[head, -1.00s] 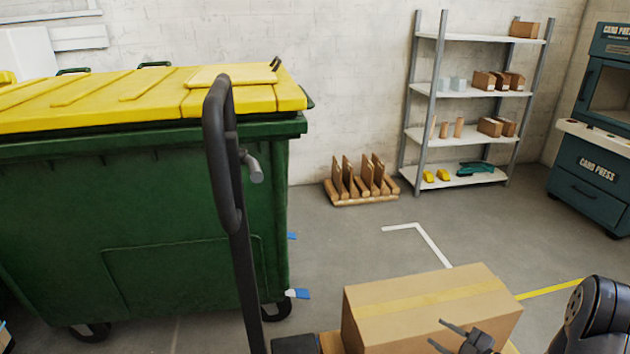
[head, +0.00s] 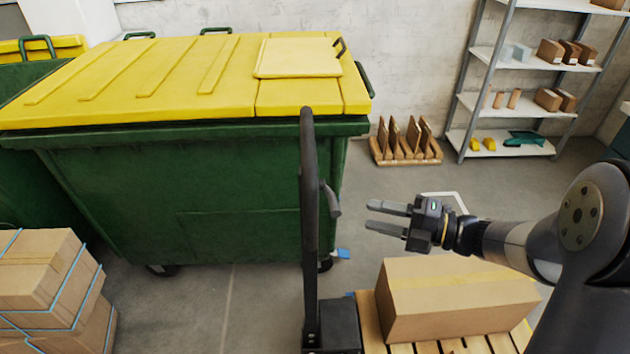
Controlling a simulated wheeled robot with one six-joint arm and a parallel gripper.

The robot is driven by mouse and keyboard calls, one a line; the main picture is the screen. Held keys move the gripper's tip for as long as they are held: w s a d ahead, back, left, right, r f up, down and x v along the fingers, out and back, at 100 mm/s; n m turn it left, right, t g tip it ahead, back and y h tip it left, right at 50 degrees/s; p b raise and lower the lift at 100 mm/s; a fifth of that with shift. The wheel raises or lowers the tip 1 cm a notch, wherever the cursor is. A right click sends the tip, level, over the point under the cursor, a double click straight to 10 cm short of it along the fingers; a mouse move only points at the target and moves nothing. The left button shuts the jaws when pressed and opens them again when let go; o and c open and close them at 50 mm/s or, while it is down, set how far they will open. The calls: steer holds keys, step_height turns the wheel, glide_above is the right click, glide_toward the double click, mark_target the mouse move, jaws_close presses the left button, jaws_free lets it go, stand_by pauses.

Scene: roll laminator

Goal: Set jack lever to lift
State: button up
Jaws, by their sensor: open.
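The pallet jack's black handle (head: 309,200) stands upright left of centre in the head view. A small grey jack lever (head: 331,199) sticks out from the handle's upper part on its right side, angled downward. My gripper (head: 386,217) is open and empty, its two fingers pointing left toward the lever. It is apart from the lever, a short way to its right in the picture. The jack's dark base block (head: 333,325) shows at the bottom.
A cardboard box (head: 450,305) lies on a wooden pallet (head: 481,344) below my arm. A green bin (head: 200,210) with a yellow lid stands behind the handle. Strapped boxes (head: 45,285) are at lower left. A shelf (head: 510,110) and wooden rack (head: 405,150) stand at the back.

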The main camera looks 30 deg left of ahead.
mark_target(332, 202)
steer(key=s+a+p, duration=0.1)
steer(key=a+p, duration=0.2)
steer(key=a, duration=0.8)
steer(key=shift+s, duration=0.35)
steer(key=shift+r, duration=0.1)
jaws_close()
